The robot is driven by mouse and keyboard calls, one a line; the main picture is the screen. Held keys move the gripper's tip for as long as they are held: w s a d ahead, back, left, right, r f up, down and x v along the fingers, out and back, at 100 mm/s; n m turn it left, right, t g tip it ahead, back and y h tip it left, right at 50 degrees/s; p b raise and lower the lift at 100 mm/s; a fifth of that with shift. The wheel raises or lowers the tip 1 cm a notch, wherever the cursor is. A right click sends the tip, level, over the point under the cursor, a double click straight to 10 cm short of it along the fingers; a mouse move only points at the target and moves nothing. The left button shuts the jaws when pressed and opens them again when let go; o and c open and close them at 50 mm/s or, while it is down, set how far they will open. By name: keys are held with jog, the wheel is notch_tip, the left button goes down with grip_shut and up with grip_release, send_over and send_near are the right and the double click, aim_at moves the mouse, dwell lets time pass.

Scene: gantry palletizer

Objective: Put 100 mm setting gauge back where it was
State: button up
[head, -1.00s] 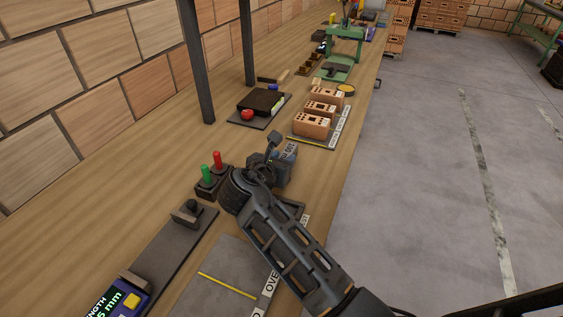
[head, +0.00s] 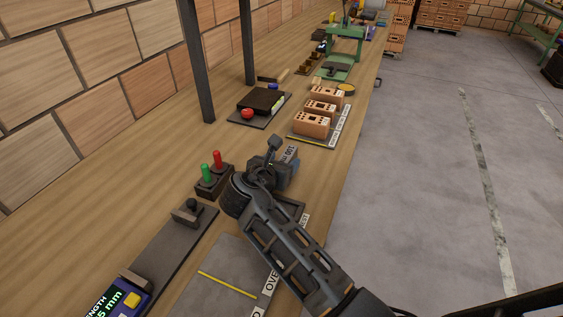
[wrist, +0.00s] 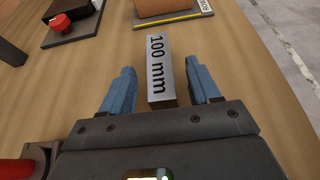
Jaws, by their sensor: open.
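The 100 mm setting gauge (wrist: 157,72) is a grey metal block marked "100 mm". In the wrist view it lies on the wooden bench between the two blue fingers of my open gripper (wrist: 160,85), with a gap on each side. In the head view the gauge (head: 291,152) shows only partly, just beyond my gripper (head: 284,172). The arm hides much of the bench around it.
A dark block with a green and a red plug (head: 213,180) stands left of my gripper. Beyond are a mat with bricks (head: 325,141) and a dark tray with a red object (head: 245,118). A length display (head: 115,303) sits at front left. Bare bench lies between.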

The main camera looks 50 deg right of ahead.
jog(key=v, duration=1.2)
dwell(0.3)
